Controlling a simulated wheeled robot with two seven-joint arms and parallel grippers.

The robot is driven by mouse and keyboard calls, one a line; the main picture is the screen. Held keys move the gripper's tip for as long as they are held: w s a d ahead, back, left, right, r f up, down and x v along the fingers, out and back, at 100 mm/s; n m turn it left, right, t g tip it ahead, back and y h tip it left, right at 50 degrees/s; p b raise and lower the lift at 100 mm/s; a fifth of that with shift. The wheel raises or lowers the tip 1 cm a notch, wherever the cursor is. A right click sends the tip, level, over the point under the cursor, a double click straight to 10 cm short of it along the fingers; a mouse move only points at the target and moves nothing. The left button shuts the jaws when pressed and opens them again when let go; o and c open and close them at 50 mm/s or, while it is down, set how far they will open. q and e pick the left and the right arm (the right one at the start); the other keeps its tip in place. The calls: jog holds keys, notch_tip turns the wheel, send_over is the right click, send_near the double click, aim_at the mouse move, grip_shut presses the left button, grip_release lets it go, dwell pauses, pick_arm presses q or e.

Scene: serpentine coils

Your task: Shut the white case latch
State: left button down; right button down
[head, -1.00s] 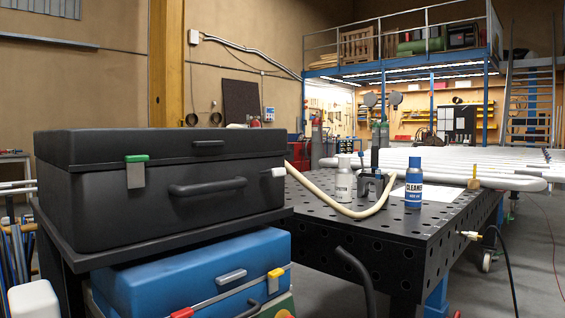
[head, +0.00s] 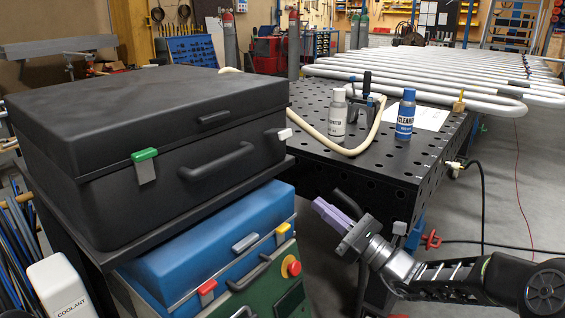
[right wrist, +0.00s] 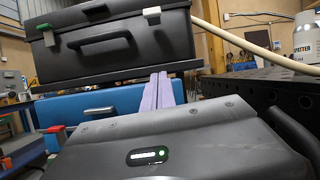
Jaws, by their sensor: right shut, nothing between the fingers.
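The black case (head: 150,140) stands on a dark shelf at the left, its lid down. Its white latch (head: 284,134) is on the right part of the front and sticks outward from the face. The white latch also shows in the right wrist view (right wrist: 152,12), near the top. The green latch (head: 145,160) on the same front hangs down flat against it. My right gripper (head: 318,204), with purple fingers, is shut and empty, low and to the right of the case, apart from it. Its fingers show in the right wrist view (right wrist: 160,80), below the case. My left gripper is out of view.
A blue case (head: 200,235) with red and yellow latches sits under the shelf. The perforated black table (head: 370,160) to the right holds a white bottle (head: 338,115), a blue bottle (head: 405,115) and a cream hose (head: 340,147). A coolant container (head: 62,290) stands lower left.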

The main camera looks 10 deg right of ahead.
jog(key=r, duration=0.2)
jog(key=s+d+r+t+y, duration=0.1)
jog(key=shift+s+r+m, duration=0.1)
jog(key=shift+m, duration=0.2)
jog(key=s+d+r+x, duration=0.1)
jog(key=r+x, duration=0.1)
jog(key=x, duration=1)
jog(key=shift+w+a+r, duration=0.15)
jog(key=shift+w+r, duration=0.05)
jog(key=shift+r, duration=0.3)
jog(key=shift+p, duration=0.3)
